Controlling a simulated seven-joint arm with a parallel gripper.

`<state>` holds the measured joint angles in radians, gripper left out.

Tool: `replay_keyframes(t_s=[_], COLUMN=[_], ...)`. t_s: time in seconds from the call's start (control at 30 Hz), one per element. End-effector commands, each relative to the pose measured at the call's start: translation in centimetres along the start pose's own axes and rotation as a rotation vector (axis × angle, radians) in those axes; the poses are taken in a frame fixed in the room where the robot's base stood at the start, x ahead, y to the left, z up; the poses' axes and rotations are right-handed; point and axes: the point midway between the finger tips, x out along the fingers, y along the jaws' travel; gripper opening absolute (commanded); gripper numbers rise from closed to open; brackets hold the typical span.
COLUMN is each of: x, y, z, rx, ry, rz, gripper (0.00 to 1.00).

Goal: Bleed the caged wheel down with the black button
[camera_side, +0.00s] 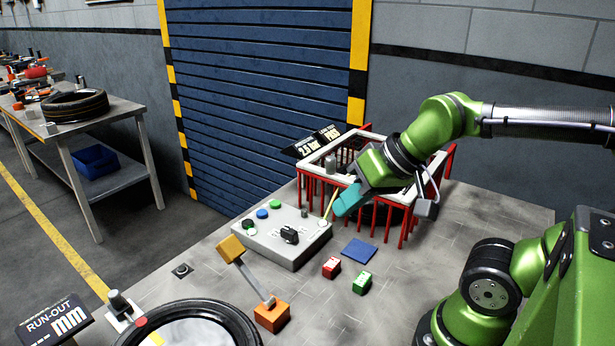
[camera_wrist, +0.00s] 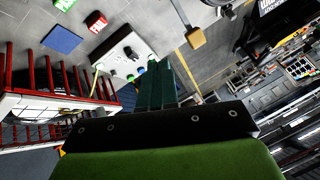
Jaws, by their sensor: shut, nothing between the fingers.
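The grey control box (camera_side: 275,250) sits on the bench; it also shows in the wrist view (camera_wrist: 108,62). The red-barred cage (camera_side: 412,222) is behind and right of the box. A dark round shape inside, probably the wheel, is mostly hidden. My gripper (camera_side: 340,208) is shut and empty, its teal fingers above the bench between box and cage, apart from the buttons.
A sign (camera_side: 318,141) reading 2.5 bar stands behind the cage. A blue pad (camera_side: 359,251), a red block (camera_side: 332,267) and a green block (camera_side: 362,283) lie in front. An orange-headed lever (camera_side: 231,249) and a tyre (camera_side: 240,316) stand front left. A thin yellow line runs beside my fingers.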

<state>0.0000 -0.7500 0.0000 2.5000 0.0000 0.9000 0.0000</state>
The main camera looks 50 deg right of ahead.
Motion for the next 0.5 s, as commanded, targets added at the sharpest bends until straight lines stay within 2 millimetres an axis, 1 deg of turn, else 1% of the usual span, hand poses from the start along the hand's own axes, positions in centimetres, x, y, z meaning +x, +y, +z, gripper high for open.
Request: replay_keyframes(t_s=[0.17,0.27,0.4,0.5], x=[0.0,0.4,1.9,3.5], y=[0.0,0.1,0.5,0.2], z=[0.0,0.1,0.1,-0.9], rx=[0.0,0.004,0.03,0.093], ry=[0.0,-0.015,-0.077,-0.128], rz=[0.0,0.007,0.03,0.026], gripper=[0.0,0.0,0.0,0.0])
